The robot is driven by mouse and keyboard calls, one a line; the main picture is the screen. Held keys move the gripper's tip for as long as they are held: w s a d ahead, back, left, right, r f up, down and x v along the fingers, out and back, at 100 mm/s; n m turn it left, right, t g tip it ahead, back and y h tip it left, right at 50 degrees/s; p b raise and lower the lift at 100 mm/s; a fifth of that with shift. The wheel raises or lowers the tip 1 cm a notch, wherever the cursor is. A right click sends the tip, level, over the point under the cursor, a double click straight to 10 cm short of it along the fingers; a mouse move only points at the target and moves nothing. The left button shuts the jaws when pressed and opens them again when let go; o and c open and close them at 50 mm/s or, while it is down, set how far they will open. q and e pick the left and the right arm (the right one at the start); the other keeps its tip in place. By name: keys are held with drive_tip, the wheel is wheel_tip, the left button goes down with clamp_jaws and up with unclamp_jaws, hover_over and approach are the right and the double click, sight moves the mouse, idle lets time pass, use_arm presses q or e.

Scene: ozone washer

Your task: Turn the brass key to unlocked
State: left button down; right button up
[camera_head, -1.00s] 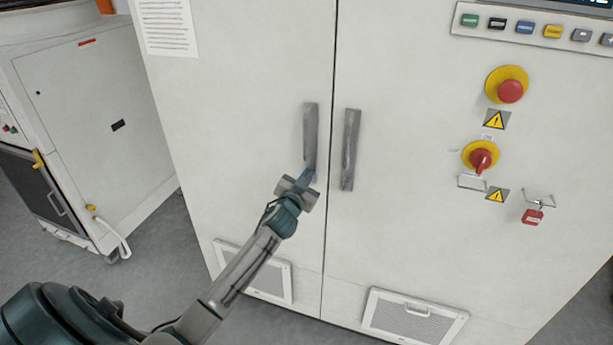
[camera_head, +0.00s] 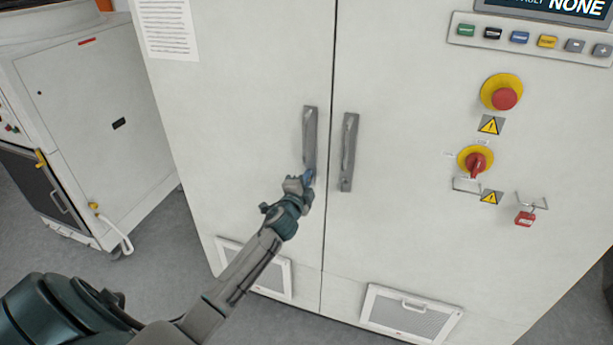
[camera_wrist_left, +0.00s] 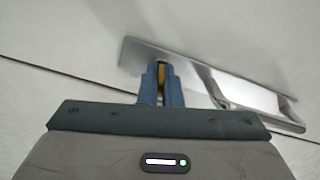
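The brass key (camera_wrist_left: 161,84) shows in the left wrist view as a narrow yellow strip between my blue fingertips. It sits at the end of the left door handle's metal plate (camera_wrist_left: 150,50). My left gripper (camera_wrist_left: 161,80) is closed in on it, with a finger on each side. In the head view my left gripper (camera_head: 308,177) is at the lower end of the left door handle (camera_head: 309,135), and the key itself is hidden there. The lock face and any markings cannot be made out. My right gripper is not in view.
The right door handle (camera_head: 348,155) is close beside, across the door seam. A red emergency button (camera_head: 504,98), a red rotary switch (camera_head: 475,163) and a red padlock (camera_head: 524,219) are farther right. A white cabinet (camera_head: 95,130) stands at the left.

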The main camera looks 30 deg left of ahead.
use_arm(q)
drive_tip(key=shift+m+p, duration=0.45)
drive_tip(key=shift+m, duration=0.95)
drive_tip(key=c, duration=1.6)
unclamp_jaws()
drive_tip(key=shift+s+d+f, duration=0.15)
drive_tip(key=shift+s+f, duration=0.05)
drive_tip(key=shift+s, duration=0.25)
drive_tip(key=shift+b+v, duration=1.6)
drive_tip(key=shift+v, duration=3.35)
